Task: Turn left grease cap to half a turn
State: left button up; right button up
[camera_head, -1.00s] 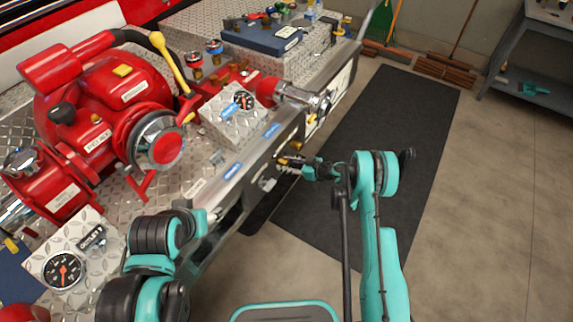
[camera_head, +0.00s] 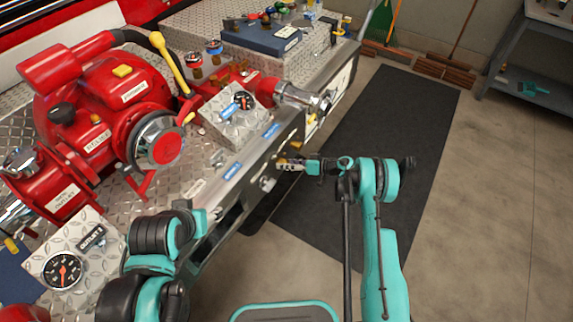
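A red pump (camera_head: 100,110) stands on the diamond-plate bumper deck (camera_head: 205,180). Small brass-coloured fittings sit on the bumper's front face; I cannot tell for certain which one is the left grease cap. My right gripper (camera_head: 281,163) reaches in from the right, its fingertips at a small brass-coloured part on that face. The fingers overlap this part, so I cannot tell whether they grip it. My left arm (camera_head: 165,235) is at the lower left beside the bumper; its gripper is not visible.
Gauge plates (camera_head: 236,112) stand on the deck, with a second gauge (camera_head: 62,271) at lower left. A blue case (camera_head: 262,38) lies at the back. A dark mat (camera_head: 385,125) covers the floor right of the bumper. A workbench (camera_head: 530,60) stands at upper right.

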jog(key=shift+o, duration=0.2)
jog(key=v, duration=1.2)
jog(key=shift+f, duration=0.1)
